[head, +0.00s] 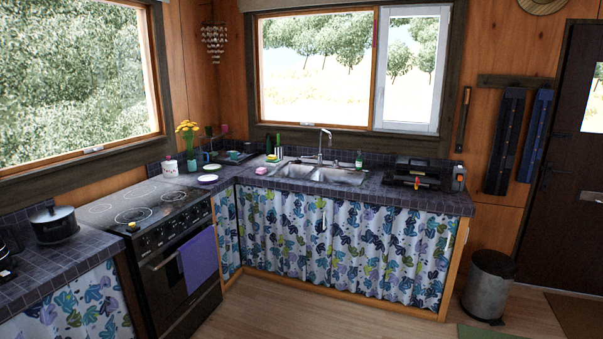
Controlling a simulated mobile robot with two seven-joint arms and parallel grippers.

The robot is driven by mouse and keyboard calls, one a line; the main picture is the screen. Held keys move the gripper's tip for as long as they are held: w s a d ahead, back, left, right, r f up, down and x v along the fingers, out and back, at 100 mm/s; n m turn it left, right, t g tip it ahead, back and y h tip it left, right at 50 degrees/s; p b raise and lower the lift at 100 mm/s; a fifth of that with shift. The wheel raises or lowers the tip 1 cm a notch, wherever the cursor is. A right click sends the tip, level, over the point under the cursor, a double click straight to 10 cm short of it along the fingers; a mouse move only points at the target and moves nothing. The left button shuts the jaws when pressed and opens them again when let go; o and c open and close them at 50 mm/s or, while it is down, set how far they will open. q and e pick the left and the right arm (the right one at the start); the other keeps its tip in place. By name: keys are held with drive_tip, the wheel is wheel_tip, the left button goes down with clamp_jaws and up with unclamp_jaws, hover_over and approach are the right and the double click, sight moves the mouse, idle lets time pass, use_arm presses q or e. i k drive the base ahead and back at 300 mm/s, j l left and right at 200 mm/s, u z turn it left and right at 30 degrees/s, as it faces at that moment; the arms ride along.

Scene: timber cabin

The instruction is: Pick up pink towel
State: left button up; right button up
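No towel that is clearly pink shows in the head view. A purple towel (198,258) hangs over the oven door handle on the front of the black stove (165,268). A thin magenta strip (375,28) shows at the window's middle post; it is too small to tell what it is. A small pink item (225,129) stands in the back corner, also too small to tell. Neither of my grippers is in view.
A dark pot (54,223) stands on the left tiled counter (95,256). The sink (320,174) is under the window, with a black rack (417,172) to its right. A metal bin (489,286) stands on the floor. The wooden floor (300,315) ahead is clear.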

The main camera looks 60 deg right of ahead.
sight(261, 171)
drive_tip(key=z, duration=1.65)
drive_tip(key=i, duration=1.5)
drive_tip(key=i+j, duration=0.15)
drive_tip(key=i, duration=1.4)
